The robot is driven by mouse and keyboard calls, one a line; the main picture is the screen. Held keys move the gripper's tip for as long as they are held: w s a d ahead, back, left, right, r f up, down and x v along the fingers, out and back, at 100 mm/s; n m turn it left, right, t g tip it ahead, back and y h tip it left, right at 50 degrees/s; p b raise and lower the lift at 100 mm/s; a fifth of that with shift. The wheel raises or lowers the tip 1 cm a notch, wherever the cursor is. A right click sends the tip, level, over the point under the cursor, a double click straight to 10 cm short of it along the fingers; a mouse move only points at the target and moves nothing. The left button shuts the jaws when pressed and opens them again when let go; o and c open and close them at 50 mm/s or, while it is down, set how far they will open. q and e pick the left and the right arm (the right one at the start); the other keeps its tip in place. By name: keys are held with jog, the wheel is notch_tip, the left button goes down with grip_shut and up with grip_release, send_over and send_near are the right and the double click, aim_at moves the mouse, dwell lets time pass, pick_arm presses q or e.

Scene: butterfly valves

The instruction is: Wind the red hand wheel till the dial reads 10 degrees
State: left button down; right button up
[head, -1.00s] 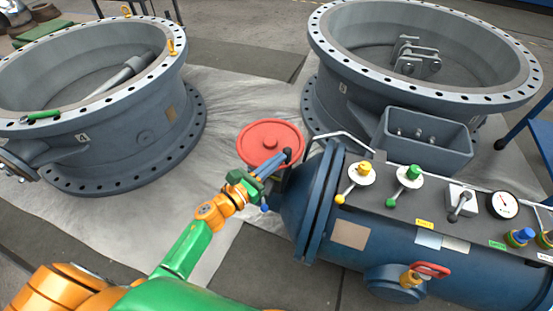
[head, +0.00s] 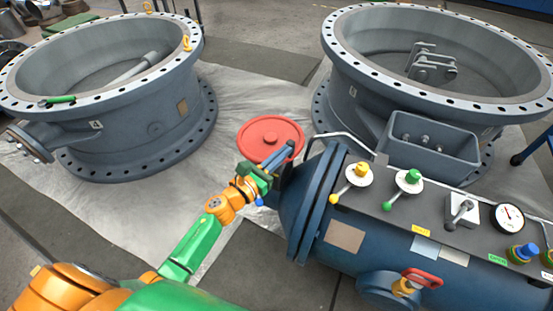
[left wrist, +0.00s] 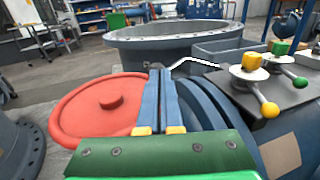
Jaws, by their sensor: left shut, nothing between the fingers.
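The red hand wheel (head: 268,136) is a flat disc with a raised hub, at the left end of the blue cylinder (head: 312,205). It also shows in the left wrist view (left wrist: 80,112), left of the fingers. My left gripper (head: 287,148) is shut and empty. Its blue fingers (left wrist: 160,85) lie side by side and overlap the wheel's right edge in both views; I cannot tell if they touch it. The white round dial (head: 508,218) with a needle is on the cylinder's top panel at the right; its numbers are too small to read. My right gripper is not in view.
Two large grey valve bodies (head: 180,130) and (head: 340,110) stand behind on a pale sheet (head: 225,100). Yellow (head: 358,172) and green (head: 410,178) levers and a bent rail (head: 335,134) are close right of the gripper. A red-handled valve (head: 425,276) is on the cylinder's front.

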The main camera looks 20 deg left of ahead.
pick_arm(q)
jog(key=w+d+b, duration=0.1)
jog(key=w+d, duration=0.1)
jog(key=shift+w+d+b, duration=0.3)
jog(key=shift+w+d, duration=0.1)
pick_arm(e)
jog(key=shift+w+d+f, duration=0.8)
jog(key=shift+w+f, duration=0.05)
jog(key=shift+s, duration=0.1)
